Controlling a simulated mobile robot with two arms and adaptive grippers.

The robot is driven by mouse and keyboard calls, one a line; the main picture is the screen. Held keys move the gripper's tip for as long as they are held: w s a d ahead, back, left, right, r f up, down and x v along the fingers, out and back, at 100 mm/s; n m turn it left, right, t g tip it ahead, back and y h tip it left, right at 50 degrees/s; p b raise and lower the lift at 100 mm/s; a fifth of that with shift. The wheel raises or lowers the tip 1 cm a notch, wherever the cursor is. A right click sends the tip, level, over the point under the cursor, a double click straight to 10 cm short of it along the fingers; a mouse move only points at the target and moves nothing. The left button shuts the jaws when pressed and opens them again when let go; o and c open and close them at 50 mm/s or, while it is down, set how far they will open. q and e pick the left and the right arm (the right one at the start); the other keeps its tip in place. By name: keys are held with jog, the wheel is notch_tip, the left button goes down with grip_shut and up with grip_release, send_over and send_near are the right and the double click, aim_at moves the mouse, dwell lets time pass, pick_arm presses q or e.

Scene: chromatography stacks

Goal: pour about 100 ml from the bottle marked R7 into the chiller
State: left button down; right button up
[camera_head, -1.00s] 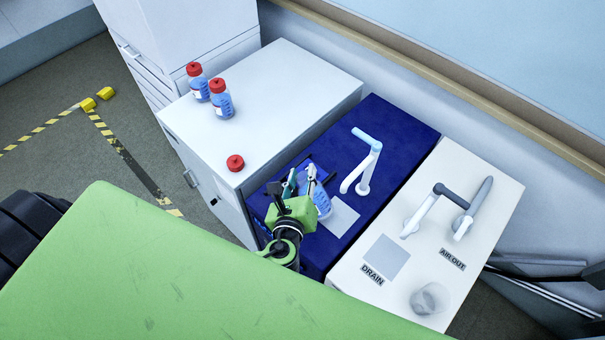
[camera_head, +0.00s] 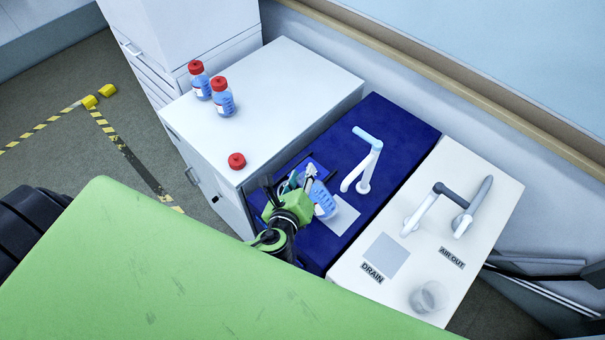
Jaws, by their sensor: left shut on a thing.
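My left gripper (camera_head: 303,184) is shut on a bottle of blue liquid (camera_head: 323,200). The bottle is tilted above the dark blue top (camera_head: 396,127) of a unit, near a pale square panel (camera_head: 345,214). The gripper and arm hide part of the bottle. No R7 mark can be read on it, and I cannot see whether liquid is leaving it. No label names the chiller; the blue-topped unit carries a white and pale blue tap-like fitting (camera_head: 368,165). A loose red cap (camera_head: 236,161) lies on the white cabinet. My right gripper is not in view.
Two red-capped bottles of blue liquid (camera_head: 200,84) (camera_head: 222,101) stand on the white cabinet (camera_head: 295,85). The white unit (camera_head: 480,230) at right has DRAIN and AIR OUT labels, grey fittings (camera_head: 447,200) and a clear beaker (camera_head: 428,297). A wall ledge (camera_head: 430,80) runs behind.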

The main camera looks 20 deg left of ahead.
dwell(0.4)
pick_arm(q)
jog(key=shift+a+f+n+h, duration=0.1)
jog(key=shift+f+n+h, duration=0.2)
jog(key=shift+f+h, duration=0.1)
jog(key=shift+a+f+n+g, duration=0.1)
jog(key=shift+f+n+g, duration=0.2)
jog(key=shift+f+n, duration=0.1)
dwell(0.5)
jog(key=shift+w+a+f+n+h, duration=0.1)
jog(key=shift+a+f+n+h, duration=0.15)
jog(key=shift+f+h, duration=0.3)
jog(key=shift+f+n+g+h, duration=0.35)
jog(key=shift+f+g, duration=0.05)
jog(key=shift+f, duration=0.05)
dwell(0.3)
